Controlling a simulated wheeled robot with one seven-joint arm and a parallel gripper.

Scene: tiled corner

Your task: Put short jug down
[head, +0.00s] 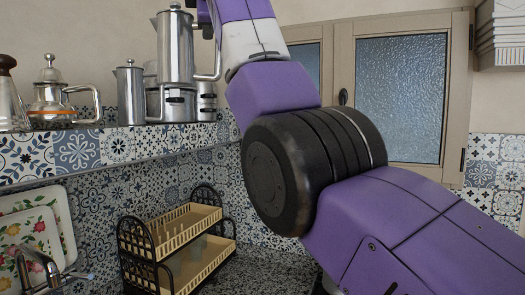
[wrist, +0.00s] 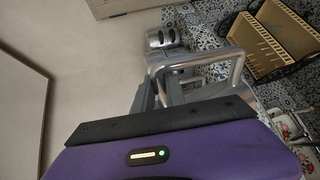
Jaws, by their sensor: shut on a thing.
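A shiny steel jug (head: 176,48) with a lid and a long side handle is upright at the upper left of the head view. Its base appears above the tiled ledge (head: 130,145), in front of the metal pots. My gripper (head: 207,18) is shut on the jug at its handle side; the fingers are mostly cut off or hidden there. In the wrist view, the jug's bright handle (wrist: 237,66) stands out beyond my gripper (wrist: 165,88). Most of the jug's body is hard to make out there.
On the ledge stand a smaller steel jug (head: 130,94), a glass teapot (head: 52,97), a carafe (head: 10,95) and stacked pots (head: 206,100). Below are a dish rack (head: 178,240), floral trays (head: 36,235) and a tap (head: 40,265). A window (head: 400,95) is behind my arm.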

